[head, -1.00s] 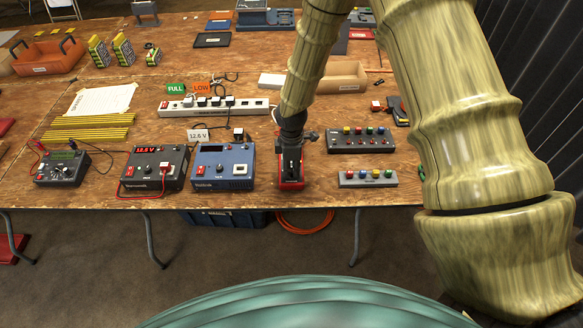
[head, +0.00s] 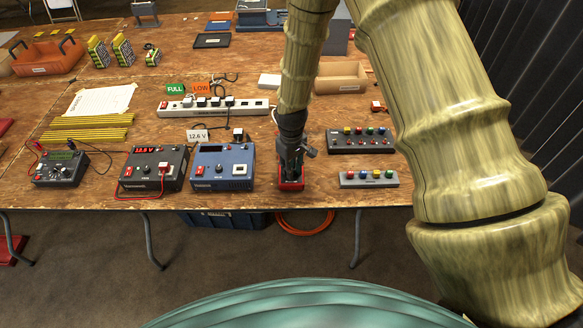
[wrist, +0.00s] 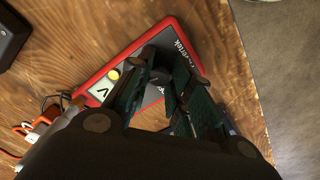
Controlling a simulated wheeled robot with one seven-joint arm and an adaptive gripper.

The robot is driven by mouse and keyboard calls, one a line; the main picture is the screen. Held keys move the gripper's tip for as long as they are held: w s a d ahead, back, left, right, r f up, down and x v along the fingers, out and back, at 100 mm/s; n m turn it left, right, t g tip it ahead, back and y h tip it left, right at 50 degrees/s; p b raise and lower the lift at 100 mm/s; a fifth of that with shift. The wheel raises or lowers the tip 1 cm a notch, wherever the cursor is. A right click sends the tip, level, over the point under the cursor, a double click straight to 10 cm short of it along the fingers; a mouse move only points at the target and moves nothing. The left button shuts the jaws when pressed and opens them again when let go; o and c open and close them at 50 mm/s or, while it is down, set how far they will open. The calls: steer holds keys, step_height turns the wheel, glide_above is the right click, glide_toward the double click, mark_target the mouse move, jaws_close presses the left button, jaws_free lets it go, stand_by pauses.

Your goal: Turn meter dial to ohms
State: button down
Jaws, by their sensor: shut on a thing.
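The meter (head: 291,185) is a dark-faced unit with a red case near the table's front edge. In the wrist view the meter (wrist: 190,38) shows a pale display reading "V", a yellow button (wrist: 114,74) and part of a brand label. My gripper (head: 291,172) is directly above the meter, pointing down. In the wrist view my gripper (wrist: 160,76) has its fingertips closed around the dark dial (wrist: 158,74) on the meter's face. The fingers hide most of the dial, so its pointer setting cannot be read.
A blue charger (head: 223,167) stands left of the meter, with a black charger (head: 154,168) beyond. Button boxes (head: 361,140) (head: 368,179) stand on the right. A power strip (head: 213,106) lies behind. The table's front edge is close.

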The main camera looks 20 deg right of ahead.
steer(key=m, duration=0.4)
steer(key=shift+m, duration=0.3)
steer(key=m, duration=0.4)
steer(key=shift+m, duration=0.3)
steer(key=c, duration=1.2)
jaws_free()
steer(key=shift+c, duration=0.2)
step_height(320, 180, up, 12)
